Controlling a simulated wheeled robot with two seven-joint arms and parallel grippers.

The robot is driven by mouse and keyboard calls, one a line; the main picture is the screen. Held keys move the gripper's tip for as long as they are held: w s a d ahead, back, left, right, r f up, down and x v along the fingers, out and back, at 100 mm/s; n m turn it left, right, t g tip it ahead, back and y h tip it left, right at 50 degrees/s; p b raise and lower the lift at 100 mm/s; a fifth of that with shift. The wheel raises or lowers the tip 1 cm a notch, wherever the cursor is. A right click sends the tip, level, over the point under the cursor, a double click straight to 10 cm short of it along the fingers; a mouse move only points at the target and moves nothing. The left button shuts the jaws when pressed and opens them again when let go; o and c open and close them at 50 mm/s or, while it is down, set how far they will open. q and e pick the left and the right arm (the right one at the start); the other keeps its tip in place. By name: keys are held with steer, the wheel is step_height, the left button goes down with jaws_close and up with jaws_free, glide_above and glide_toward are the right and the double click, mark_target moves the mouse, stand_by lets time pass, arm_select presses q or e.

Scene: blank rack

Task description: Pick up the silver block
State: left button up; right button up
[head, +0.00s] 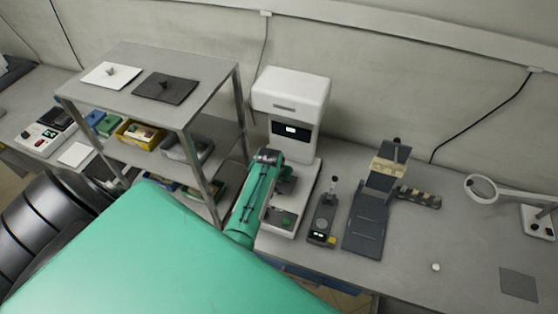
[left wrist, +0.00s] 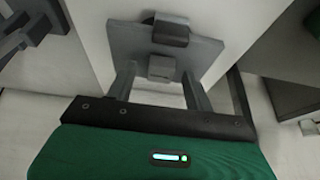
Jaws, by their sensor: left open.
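My left gripper (head: 283,182) is in front of the white machine (head: 290,96) in the head view, partly hidden by my own green arm. In the left wrist view its two fingers (left wrist: 160,76) are apart. A small light-grey block (left wrist: 162,67), which looks like the silver block, shows between the fingers against a grey plate (left wrist: 205,52). I see no finger clearly touching it. A darker grey block-like part (left wrist: 170,33) is at the plate's far edge. The silver block is not clearly visible in the head view. My right gripper is not in view.
A metal rack (head: 125,57) with a white plate (head: 98,76), a dark plate (head: 178,92) and bins stands left of the machine. A small dark device (head: 322,222) and a dark grey stand (head: 369,215) are to its right. The right bench is mostly clear.

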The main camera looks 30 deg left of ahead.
arm_select(q)
steer(key=c, duration=1.1)
steer(key=shift+r, duration=0.15)
steer(key=shift+c, duration=0.2)
